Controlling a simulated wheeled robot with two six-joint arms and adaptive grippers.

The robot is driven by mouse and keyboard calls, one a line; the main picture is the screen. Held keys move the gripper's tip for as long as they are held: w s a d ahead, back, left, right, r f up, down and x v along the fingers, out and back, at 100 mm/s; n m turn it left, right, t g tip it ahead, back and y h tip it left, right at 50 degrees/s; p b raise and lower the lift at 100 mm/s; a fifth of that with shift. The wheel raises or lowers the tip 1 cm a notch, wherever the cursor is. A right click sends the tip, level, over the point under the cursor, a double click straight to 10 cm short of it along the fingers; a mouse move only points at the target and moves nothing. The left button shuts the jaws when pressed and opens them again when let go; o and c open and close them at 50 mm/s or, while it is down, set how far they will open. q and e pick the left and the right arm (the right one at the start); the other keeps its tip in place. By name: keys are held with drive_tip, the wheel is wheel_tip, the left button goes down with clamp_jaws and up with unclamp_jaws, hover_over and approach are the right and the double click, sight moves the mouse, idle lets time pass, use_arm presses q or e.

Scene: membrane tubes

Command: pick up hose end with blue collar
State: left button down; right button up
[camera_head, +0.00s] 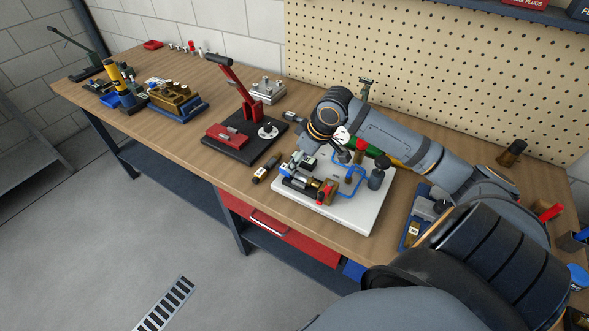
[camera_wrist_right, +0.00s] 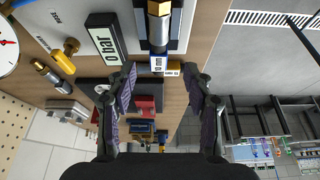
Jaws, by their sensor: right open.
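My right gripper (camera_wrist_right: 159,78) is open in the right wrist view, with one dark finger on each side and nothing between the fingertips. A metal and brass hose end (camera_wrist_right: 158,25) with a blue collar or label band marked "mm" (camera_wrist_right: 158,62) lies just beyond the fingertips, roughly centred between them. In the head view a blue hose (camera_head: 352,183) loops over a white board (camera_head: 350,216) crowded with fittings. My right arm reaches over this board from the right; its fingers are hard to make out there. My left gripper is out of view.
A "0 bar" display (camera_wrist_right: 104,38) and brass fittings (camera_wrist_right: 60,62) sit left of the fingers in the wrist view. A red lever press (camera_head: 240,90) stands left of the board on the wooden bench (camera_head: 190,118). A pegboard (camera_head: 440,75) stands behind.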

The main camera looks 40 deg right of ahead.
sight(298, 176)
drive_tip(key=shift+a+f, duration=0.1)
drive_tip(key=shift+f, duration=0.2)
drive_tip(key=shift+w+f, duration=0.1)
drive_tip(key=shift+f, duration=0.1)
drive_tip(key=shift+w+f, duration=0.15)
drive_tip(key=shift+f, duration=0.1)
drive_tip(key=x, duration=0.4)
drive_tip(key=shift+w, duration=0.25)
drive_tip(key=shift+f, duration=0.2)
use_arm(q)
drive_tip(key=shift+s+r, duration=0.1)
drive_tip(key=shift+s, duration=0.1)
use_arm(e)
clamp_jaws()
